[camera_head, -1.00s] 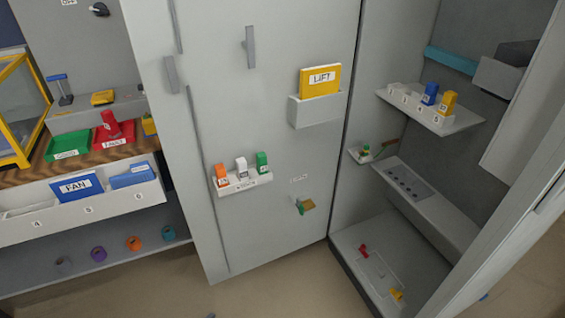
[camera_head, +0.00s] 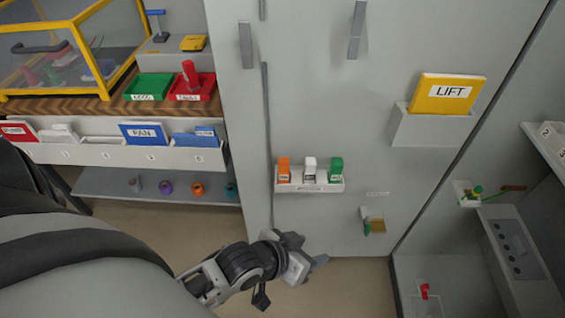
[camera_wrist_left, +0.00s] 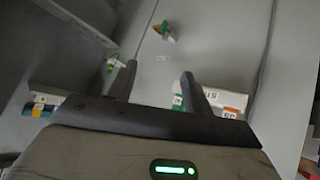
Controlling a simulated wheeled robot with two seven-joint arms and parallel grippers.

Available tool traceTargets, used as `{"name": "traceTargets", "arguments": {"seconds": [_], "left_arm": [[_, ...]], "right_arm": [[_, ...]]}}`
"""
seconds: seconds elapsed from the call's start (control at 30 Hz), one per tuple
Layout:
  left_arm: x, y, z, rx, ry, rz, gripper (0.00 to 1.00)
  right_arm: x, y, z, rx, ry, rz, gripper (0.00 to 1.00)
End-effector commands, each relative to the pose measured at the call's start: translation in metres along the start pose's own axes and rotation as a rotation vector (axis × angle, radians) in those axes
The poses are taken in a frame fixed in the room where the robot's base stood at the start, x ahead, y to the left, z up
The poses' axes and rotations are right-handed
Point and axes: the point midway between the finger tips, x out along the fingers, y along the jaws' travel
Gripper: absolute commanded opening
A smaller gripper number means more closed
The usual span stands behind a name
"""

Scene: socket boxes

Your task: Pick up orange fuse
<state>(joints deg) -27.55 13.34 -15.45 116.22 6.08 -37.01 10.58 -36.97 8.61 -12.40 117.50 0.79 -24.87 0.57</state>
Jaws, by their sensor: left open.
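The orange fuse (camera_head: 283,168) stands upright at the left end of a small white holder (camera_head: 310,187) on the cabinet door. A white fuse (camera_head: 309,166) and a green fuse (camera_head: 336,167) stand beside it. My left gripper (camera_head: 310,251) is below the holder, apart from the fuses, open and empty. In the left wrist view its two fingers (camera_wrist_left: 158,78) are spread. There the holder looks upside down, with the orange fuse (camera_wrist_left: 231,112) right of the right finger, which partly covers the holder. My right gripper is not in view.
A yellow LIFT folder (camera_head: 447,94) sits in a door pocket (camera_head: 432,126) at upper right. A green-handled item (camera_head: 372,223) is on the door right of the gripper. Door handles (camera_head: 246,45) stick out above. A shelf (camera_head: 155,184) with coloured rings is at left.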

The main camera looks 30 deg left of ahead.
Motion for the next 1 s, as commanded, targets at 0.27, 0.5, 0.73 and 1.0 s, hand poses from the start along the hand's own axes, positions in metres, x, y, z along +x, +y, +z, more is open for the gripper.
{"name": "traceTargets", "arguments": {"seconds": [0.27,0.5,0.73,1.0], "left_arm": [[0.010,-0.048,-0.112,-0.289,-0.304,-0.137,0.51],[-0.042,-0.109,-0.182,-0.517,-0.427,-0.461,0.51],[-0.058,-0.131,-0.194,-0.599,-0.448,-0.582,0.51],[-0.016,-0.152,-0.163,-0.602,-0.448,-0.583,0.51]], "right_arm": [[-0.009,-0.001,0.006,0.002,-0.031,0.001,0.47],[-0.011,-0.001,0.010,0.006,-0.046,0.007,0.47],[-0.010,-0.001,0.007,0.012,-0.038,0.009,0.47],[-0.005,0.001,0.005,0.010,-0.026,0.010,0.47]]}}
